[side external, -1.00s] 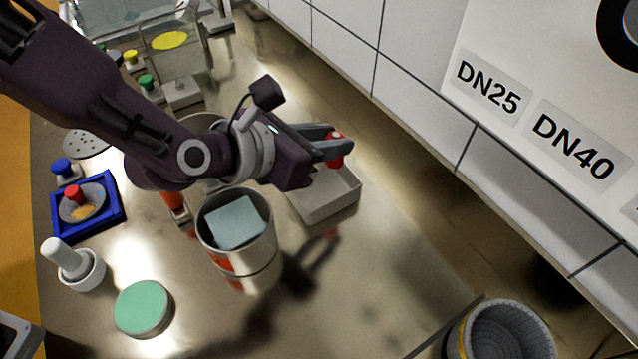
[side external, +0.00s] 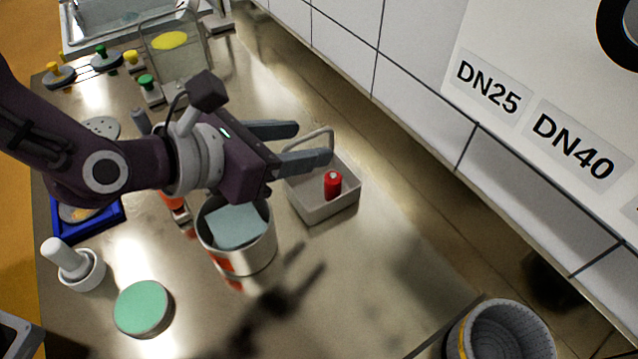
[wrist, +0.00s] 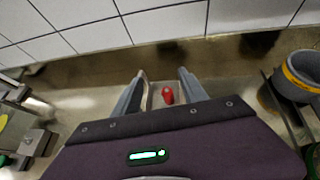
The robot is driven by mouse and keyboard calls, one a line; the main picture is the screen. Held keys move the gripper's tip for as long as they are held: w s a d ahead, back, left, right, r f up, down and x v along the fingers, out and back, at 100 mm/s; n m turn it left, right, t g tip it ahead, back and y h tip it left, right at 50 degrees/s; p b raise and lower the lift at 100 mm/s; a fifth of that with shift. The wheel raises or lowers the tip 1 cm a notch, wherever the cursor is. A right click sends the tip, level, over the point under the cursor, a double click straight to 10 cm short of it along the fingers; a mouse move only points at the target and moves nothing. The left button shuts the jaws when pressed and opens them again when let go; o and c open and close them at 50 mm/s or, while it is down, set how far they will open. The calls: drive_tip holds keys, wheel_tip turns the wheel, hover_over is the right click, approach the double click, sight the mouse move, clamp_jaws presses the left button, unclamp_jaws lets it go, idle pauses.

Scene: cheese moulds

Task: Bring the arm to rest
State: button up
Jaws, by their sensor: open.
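My gripper (side external: 312,143) is open and empty above the metal worktop, its two grey fingers pointing right toward the tiled wall. A red knob-like piece (side external: 333,185) stands inside a pale rectangular tray (side external: 325,213) with a looped handle, just beyond and below the fingertips. In the wrist view the red piece (wrist: 168,95) shows between the two spread fingers (wrist: 162,78), apart from both. My arm reaches in from the left, bent at the wrist.
A steel pot (side external: 243,258) with a light-blue cloth stands below my gripper. A green-topped round tin (side external: 142,308), a white mortar with pestle (side external: 88,270) and a blue tray (side external: 97,222) lie left. A grey bucket (side external: 503,335) stands lower right. The worktop's front middle is clear.

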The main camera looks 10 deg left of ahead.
drive_tip(key=shift+s+a+r, duration=0.2)
drive_tip(key=shift+s+a, duration=0.05)
drive_tip(key=shift+s, duration=0.05)
